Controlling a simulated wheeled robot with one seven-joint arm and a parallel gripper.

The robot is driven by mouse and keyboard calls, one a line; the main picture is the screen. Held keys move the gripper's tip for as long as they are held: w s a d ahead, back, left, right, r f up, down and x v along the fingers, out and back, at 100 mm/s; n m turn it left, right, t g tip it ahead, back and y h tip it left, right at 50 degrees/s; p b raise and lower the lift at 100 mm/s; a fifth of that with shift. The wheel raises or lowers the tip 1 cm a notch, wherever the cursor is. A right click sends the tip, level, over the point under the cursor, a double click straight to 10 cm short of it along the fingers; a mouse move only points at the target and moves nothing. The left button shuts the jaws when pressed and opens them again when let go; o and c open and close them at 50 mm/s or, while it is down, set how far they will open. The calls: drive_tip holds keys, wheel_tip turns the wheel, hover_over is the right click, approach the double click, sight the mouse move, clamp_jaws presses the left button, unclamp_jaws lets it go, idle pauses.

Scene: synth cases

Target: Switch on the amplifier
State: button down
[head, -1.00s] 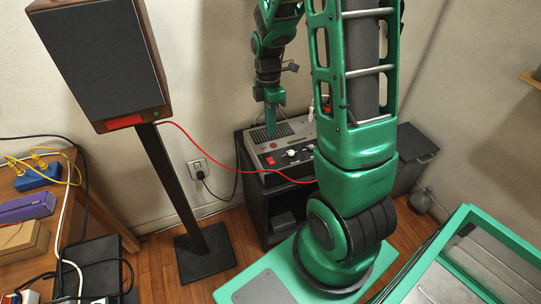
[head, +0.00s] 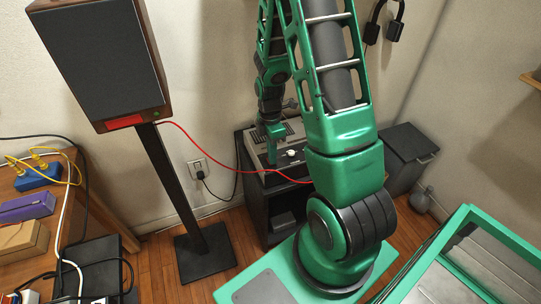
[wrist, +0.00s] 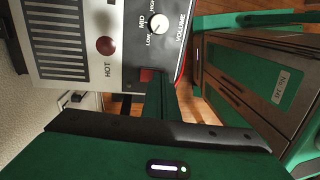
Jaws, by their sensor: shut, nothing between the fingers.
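The amplifier (head: 252,147) sits on a dark cabinet against the wall, partly hidden by my arm. In the wrist view the amplifier (wrist: 75,20) shows its slotted grey top, a round dark red spot (wrist: 105,46) marked HOT, and a dark panel with a white VOLUME knob (wrist: 158,23). My gripper (head: 273,160) points down at the front panel, left of the knobs. Its shut, empty fingers (wrist: 158,95) reach the panel's edge in the wrist view, beside a bit of red (wrist: 147,75). The red switch is mostly hidden behind the fingers; I cannot tell if they touch it.
A red cable (head: 215,159) runs from the speaker (head: 95,60) across to the amplifier's front. A wall socket (head: 198,167) with a plug is left of the cabinet (head: 254,205). A dark bin (head: 407,158) stands to the right. Headphones (head: 394,28) hang on the wall.

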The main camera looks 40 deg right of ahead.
drive_tip(key=shift+s+f, duration=0.1)
drive_tip(key=shift+f, duration=0.05)
idle(0.3)
drive_tip(key=shift+w+d, duration=0.2)
drive_tip(key=shift+w, duration=0.65)
drive_tip(key=shift+r, duration=0.25)
wheel_tip(320, 180, up, 14)
drive_tip(key=w, duration=0.1)
drive_tip(key=shift+w+d+f, duration=0.15)
drive_tip(key=shift+w+d, duration=0.1)
drive_tip(key=shift+w, duration=0.1)
